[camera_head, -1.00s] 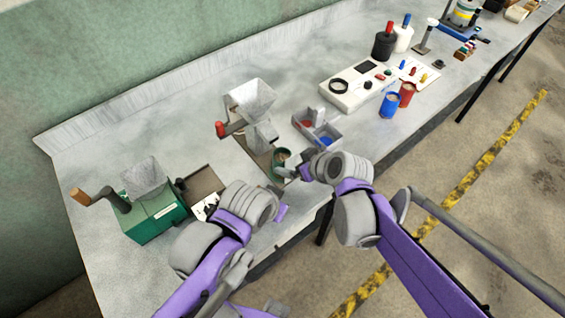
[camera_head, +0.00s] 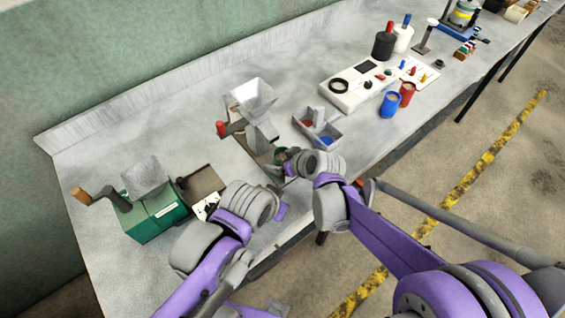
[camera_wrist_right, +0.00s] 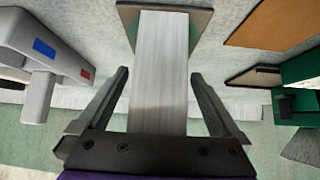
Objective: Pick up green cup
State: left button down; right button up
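The green cup (camera_head: 280,154) stands at the foot of the grey hand mill (camera_head: 259,132) in the head view, partly hidden by my right gripper. My right gripper (camera_head: 280,168) is low beside the cup, at the mill's base. In the right wrist view its two fingers (camera_wrist_right: 161,82) are apart, with the mill's pale grey column between them in the picture. Green shows at the column's edges; I cannot tell whether it is the cup. Nothing is seen clamped. My left wrist is over the table's front edge, near the green grinder; its fingers are not clear.
The green grinder (camera_head: 155,215) with a wooden-handled crank stands at the left. A grey divided tray (camera_head: 317,128) with red and blue compartments is right of the mill. Blue (camera_head: 390,104) and red (camera_head: 407,93) cups and a white device (camera_head: 350,98) stand farther right.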

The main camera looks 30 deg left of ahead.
jog(key=c, duration=1.4)
jog(key=shift+c, duration=0.5)
jog(key=shift+r, duration=0.1)
